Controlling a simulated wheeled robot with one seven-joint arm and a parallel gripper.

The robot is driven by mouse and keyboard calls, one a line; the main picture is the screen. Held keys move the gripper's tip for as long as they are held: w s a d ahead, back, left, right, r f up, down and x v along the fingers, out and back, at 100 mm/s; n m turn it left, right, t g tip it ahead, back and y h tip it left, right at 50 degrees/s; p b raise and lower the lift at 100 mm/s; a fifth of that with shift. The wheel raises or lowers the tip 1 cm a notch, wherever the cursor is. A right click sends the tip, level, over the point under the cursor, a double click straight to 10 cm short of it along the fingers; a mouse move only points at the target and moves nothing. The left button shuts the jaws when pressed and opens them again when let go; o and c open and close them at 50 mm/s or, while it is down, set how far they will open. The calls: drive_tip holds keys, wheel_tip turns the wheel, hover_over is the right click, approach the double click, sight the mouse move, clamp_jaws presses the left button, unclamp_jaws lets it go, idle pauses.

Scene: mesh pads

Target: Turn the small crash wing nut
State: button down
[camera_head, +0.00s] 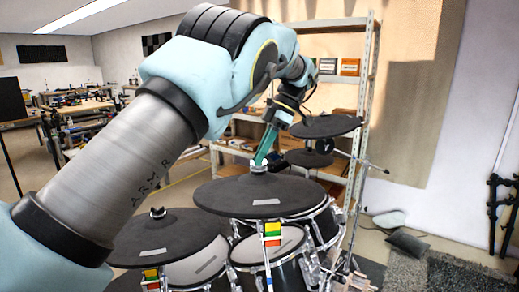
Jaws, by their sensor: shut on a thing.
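My gripper (260,162) has teal fingers and points down at the centre of a wide black cymbal pad (225,195) in the middle of the view. The fingers are shut on the small silver wing nut (258,169) on top of this pad. The fingertips partly hide the nut, so the angle of its wings is hard to tell. The pad lies nearly level, with a pale label near its front edge.
Another black cymbal pad (190,235) with its own nut (157,212) is at front left. A raised pad (326,126) and a smaller pad (308,158) are behind at right. Drums (275,250) stand below. A metal shelf (365,110) stands behind.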

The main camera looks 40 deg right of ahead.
drive_tip(key=shift+s+f+n+g, duration=0.2)
drive_tip(key=shift+n+g, duration=0.2)
drive_tip(key=shift+n, duration=0.2)
drive_tip(key=c, duration=1)
unclamp_jaws()
drive_tip(key=shift+r, duration=0.1)
drive_tip(key=shift+o, duration=0.3)
drive_tip(key=shift+a, duration=0.1)
